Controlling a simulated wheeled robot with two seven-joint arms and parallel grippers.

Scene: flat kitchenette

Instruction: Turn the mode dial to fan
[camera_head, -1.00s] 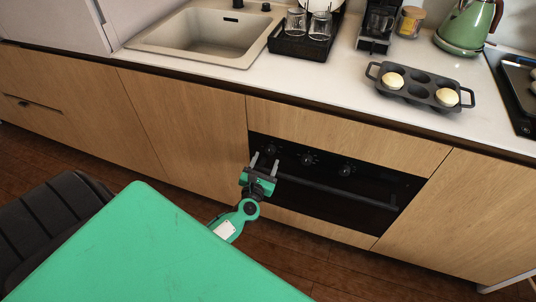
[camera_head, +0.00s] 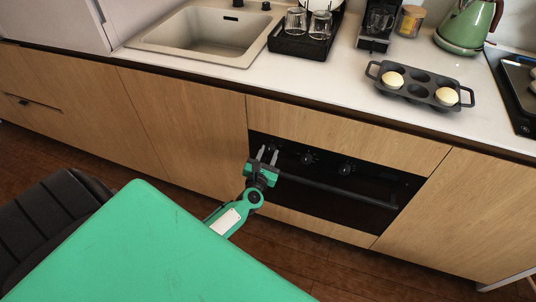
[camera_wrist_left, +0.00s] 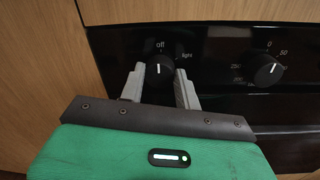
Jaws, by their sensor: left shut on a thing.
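The mode dial (camera_wrist_left: 160,70) is the black knob at the left end of the oven's control panel, with "off" above it and "light" to its upper right. Its white pointer line points up at "off". My left gripper (camera_head: 268,154) is at this knob; in the left wrist view its two grey fingers (camera_wrist_left: 160,88) stand on either side of the dial and are shut on it. In the head view the fingers partly hide the dial. A "fan" label cannot be made out. My right gripper is not in view.
A temperature dial (camera_wrist_left: 267,70) sits to the right, and another knob (camera_head: 345,168) beyond. The oven handle (camera_head: 340,192) runs below the knobs. A muffin tray (camera_head: 420,86), a green kettle (camera_head: 464,28) and a dish rack (camera_head: 300,46) stand on the counter above.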

